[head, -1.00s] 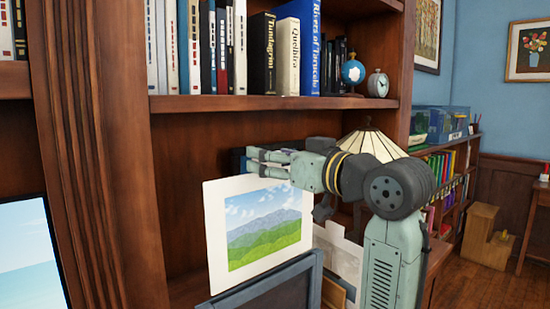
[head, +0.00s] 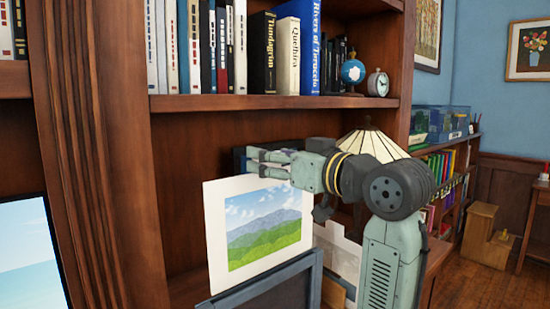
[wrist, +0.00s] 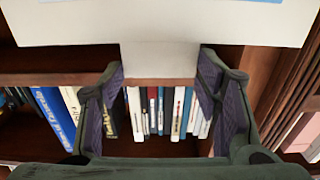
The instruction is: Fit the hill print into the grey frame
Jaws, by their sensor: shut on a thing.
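The hill print (head: 265,234) shows green hills and blue mountains inside a wide white border. It stands upright in the head view, above and partly behind the top bar of the grey frame (head: 262,282). The frame has a dark inner panel, and its lower part is out of view. I cannot tell whether the print's lower edge touches the frame. My gripper (head: 262,160) is at the print's upper edge. In the wrist view, the fingers (wrist: 158,80) are shut on a pale block joined to the print's white border (wrist: 60,25).
A bookshelf board (head: 220,103) with several books and a small globe (head: 353,72) is above my gripper. A lamp shade (head: 372,143) stands behind my arm. Pale and brown boards (head: 340,255) lean right of the print. A seascape picture (head: 28,260) is at far left.

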